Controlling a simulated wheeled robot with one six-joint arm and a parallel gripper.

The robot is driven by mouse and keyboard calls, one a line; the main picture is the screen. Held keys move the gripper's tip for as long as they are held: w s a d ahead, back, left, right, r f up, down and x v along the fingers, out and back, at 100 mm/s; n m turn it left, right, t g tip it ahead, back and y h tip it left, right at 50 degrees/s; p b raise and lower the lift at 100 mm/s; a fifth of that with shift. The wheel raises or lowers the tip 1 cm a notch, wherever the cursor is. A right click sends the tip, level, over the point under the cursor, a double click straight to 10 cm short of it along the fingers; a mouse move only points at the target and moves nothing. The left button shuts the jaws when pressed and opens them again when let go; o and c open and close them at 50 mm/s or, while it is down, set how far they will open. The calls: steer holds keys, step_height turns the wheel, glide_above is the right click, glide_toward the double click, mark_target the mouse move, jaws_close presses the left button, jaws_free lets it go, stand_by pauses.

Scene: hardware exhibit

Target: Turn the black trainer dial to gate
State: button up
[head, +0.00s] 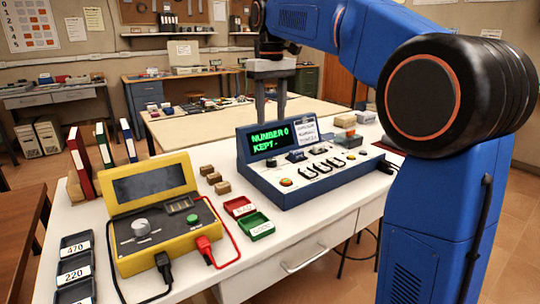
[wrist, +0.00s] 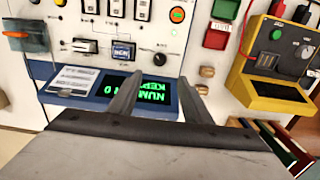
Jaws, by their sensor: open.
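The blue and white trainer console (head: 310,178) stands on the white bench, its green-lit screen (head: 271,139) reading NUMBER 0, KEPT -. The black dial (wrist: 160,59) shows in the wrist view on the panel, close to the screen; it is small and dark in the head view (head: 271,162). Its pointer and any gate marking are too small to read. My gripper (head: 270,112) points down above the screen side of the console, apart from it. In the wrist view my gripper (wrist: 161,82) is open and empty, with its fingers across the screen and the dial beyond their tips.
A small lit display (wrist: 123,52), switches and an orange-ringed button (wrist: 177,15) share the panel. A yellow meter (head: 155,215) with red and black leads stands to the left. Red and green trays (head: 256,227) and wooden blocks (head: 214,178) lie between.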

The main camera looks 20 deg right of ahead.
mark_target(271, 159)
step_height(271, 159, down, 13)
steer(key=shift+f, duration=0.2)
stand_by(0.3)
steer(key=c, duration=1.1)
